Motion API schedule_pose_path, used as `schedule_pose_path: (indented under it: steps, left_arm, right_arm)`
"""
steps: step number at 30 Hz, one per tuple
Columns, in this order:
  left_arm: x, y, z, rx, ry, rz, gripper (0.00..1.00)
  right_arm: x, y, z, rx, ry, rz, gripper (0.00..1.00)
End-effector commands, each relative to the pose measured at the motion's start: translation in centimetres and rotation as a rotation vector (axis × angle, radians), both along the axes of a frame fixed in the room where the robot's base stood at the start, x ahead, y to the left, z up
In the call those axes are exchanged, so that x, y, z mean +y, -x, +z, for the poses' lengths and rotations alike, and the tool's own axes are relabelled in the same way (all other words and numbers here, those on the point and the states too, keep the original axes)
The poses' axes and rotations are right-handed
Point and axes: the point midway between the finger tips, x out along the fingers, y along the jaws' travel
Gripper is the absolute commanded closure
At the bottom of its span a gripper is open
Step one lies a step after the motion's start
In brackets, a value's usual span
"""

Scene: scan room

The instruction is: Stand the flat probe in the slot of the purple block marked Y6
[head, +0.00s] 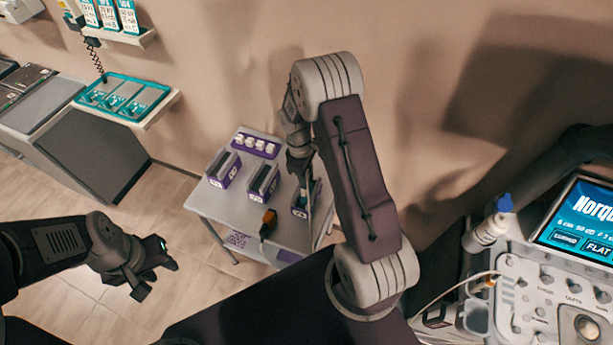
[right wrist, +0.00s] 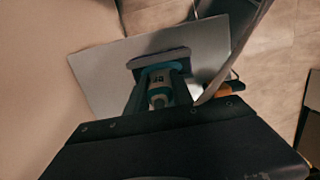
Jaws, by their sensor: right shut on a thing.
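Three purple blocks with dark slots stand in a row on a small grey table: the left block (head: 222,170), the middle block (head: 262,181) and the right block (head: 300,208). Their labels are too small to read, so I cannot tell which is Y6. My right gripper (head: 300,170) is at the right block. In the right wrist view it is shut on the flat probe (right wrist: 158,89), a white and teal body with a wide grey head pointing at the table. Whether the head is inside a slot is hidden. My left gripper (head: 154,280) is open and empty, left of the table.
The grey table (head: 228,207) has a purple rack of white pieces (head: 255,144) at the back. An orange connector (head: 268,222) lies at its front edge. A console with a screen (head: 585,220) and a bottle (head: 487,232) stand at right. A teal tray (head: 122,96) is on the wall shelf.

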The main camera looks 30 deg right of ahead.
Motion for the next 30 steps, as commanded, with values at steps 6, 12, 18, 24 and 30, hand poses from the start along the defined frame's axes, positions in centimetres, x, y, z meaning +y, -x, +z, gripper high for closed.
schedule_pose_path:
  steps: [6, 12, 18, 24, 30]
  left_arm:
    - [0.00, -0.01, -0.05, 0.000, 0.000, 0.000, 0.64]
    - [0.00, 0.00, -0.16, 0.000, 0.000, 0.000, 0.64]
    - [0.01, 0.00, -0.25, 0.000, 0.000, 0.000, 0.64]
    - [0.00, 0.00, -0.34, 0.000, 0.000, 0.000, 0.64]
    - [0.00, 0.00, -0.35, 0.000, 0.000, 0.000, 0.64]
  right_arm:
    - [0.00, 0.00, -0.09, 0.000, 0.000, 0.000, 1.00]
    - [0.00, 0.00, -0.30, 0.000, 0.000, 0.000, 1.00]
    - [0.00, 0.00, -0.50, 0.000, 0.000, 0.000, 1.00]
    - [0.00, 0.00, -0.70, 0.000, 0.000, 0.000, 1.00]
    - [0.00, 0.00, -0.75, 0.000, 0.000, 0.000, 0.47]
